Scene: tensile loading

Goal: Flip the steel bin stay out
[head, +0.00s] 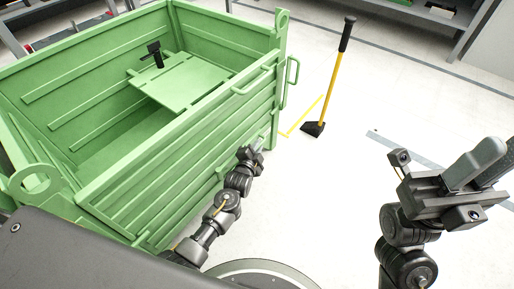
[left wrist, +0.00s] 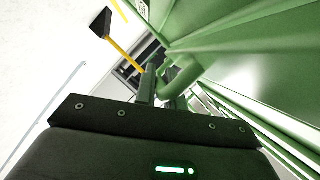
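The green steel bin (head: 205,120) fills the left of the head view, with a green flap panel (head: 182,80) across its far part. A looped green bar (head: 292,80) stands out at its right corner; I cannot tell whether this is the stay. My left gripper (head: 252,154) is low beside the bin's near side wall. In the left wrist view its fingers (left wrist: 163,90) are at a curved green tube (left wrist: 184,74) by the bin wall; whether they grip it is unclear. My right gripper (head: 481,168) is at the right, away from the bin, empty, its fingers apart.
A yellow-handled tool with a black head (head: 331,80) stands on the floor right of the bin. Shelving (head: 425,18) lines the back. The pale floor between the bin and my right arm is clear.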

